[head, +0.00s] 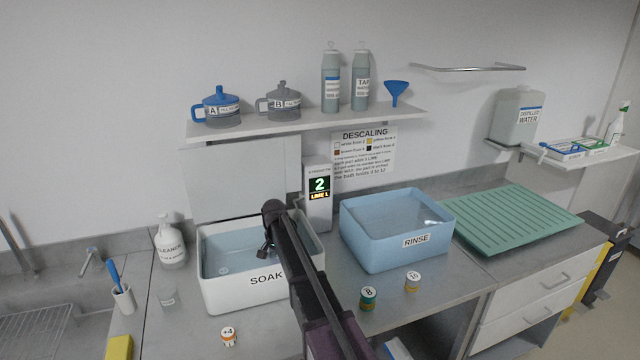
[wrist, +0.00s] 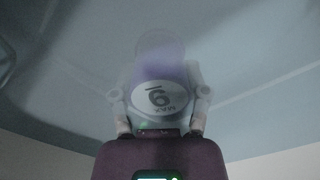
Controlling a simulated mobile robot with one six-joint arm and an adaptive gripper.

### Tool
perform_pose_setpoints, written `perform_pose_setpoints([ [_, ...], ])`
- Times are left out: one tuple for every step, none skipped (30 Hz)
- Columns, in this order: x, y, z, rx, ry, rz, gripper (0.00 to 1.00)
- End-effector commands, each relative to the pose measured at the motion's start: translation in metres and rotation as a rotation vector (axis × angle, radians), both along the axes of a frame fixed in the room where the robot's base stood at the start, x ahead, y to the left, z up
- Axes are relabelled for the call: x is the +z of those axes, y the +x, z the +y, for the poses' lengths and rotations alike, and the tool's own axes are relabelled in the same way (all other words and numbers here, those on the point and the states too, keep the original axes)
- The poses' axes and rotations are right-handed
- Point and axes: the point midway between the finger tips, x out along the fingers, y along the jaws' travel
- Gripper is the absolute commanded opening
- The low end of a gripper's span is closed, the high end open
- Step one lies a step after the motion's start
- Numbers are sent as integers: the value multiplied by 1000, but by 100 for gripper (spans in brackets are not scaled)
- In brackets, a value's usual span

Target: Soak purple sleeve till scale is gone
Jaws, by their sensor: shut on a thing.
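My gripper (wrist: 160,112) is shut on the purple sleeve (wrist: 158,72) in the wrist view. The sleeve has a round pale label with a large mark like a 9 or 6, seen upside down; the view is hazy, and I cannot tell how much scale is on it. In the head view my gripper (head: 265,250) reaches down into the white SOAK bath (head: 225,295), which holds liquid. The sleeve is not visible there. A display post (head: 318,195) behind the bath reads a green 2 over "LINE 1".
A blue RINSE tub (head: 385,248) and a green ribbed mat (head: 515,222) lie to the right. Small labelled parts stand in front: orange-banded (head: 228,336), green (head: 368,298) and yellow (head: 412,282). A cleaner bottle (head: 170,245) stands left. A shelf (head: 300,122) overhangs the back.

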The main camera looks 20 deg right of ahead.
Motion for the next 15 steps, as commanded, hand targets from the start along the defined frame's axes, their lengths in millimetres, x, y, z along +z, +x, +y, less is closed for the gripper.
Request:
perform_pose_setpoints([
  [9, 0, 0, 0, 0, 0, 11],
  [12, 0, 0, 0, 0, 0, 11],
  [15, 0, 0, 0, 0, 0, 11],
  [18, 0, 0, 0, 0, 0, 11],
  [21, 0, 0, 0, 0, 0, 11],
  [24, 0, 0, 0, 0, 0, 11],
  [26, 0, 0, 0, 0, 0, 11],
  [29, 0, 0, 0, 0, 0, 11],
  [32, 0, 0, 0, 0, 0, 11],
  [35, 0, 0, 0, 0, 0, 11],
  [37, 0, 0, 0, 0, 0, 11],
  [41, 0, 0, 0, 0, 0, 11],
  [43, 0, 0, 0, 0, 0, 11],
  [46, 0, 0, 0, 0, 0, 11],
  [49, 0, 0, 0, 0, 0, 11],
])
